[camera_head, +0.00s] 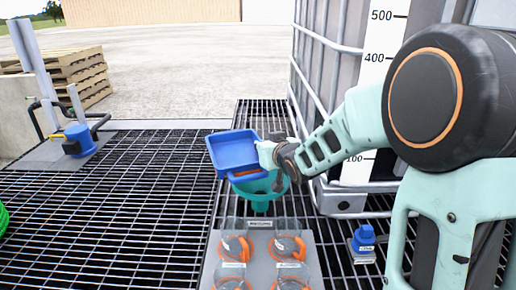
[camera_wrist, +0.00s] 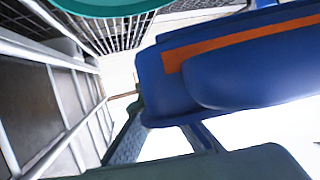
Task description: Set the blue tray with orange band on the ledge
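The blue tray with orange band (camera_head: 233,147) is off the floor and tilted, above and behind a teal funnel. Its band shows along the lower edge. My gripper (camera_head: 273,154) is at the tray's right end and appears shut on it; the fingertips are hard to make out. In the wrist view, the tray (camera_wrist: 240,75) fills the right side, with its orange band (camera_wrist: 240,45) running slantwise. A dark part of my gripper (camera_wrist: 125,145) shows beside it. I cannot tell which surface is the ledge; a low concrete wall (camera_head: 17,115) stands at the left.
The teal funnel (camera_head: 262,190) stands behind a grey panel with orange-ringed knobs (camera_head: 260,255). A caged tank (camera_head: 330,60) with a number scale stands close on the right. A blue pump (camera_head: 78,140) and wooden pallets (camera_head: 75,70) are at left. The grating (camera_head: 110,210) has free room.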

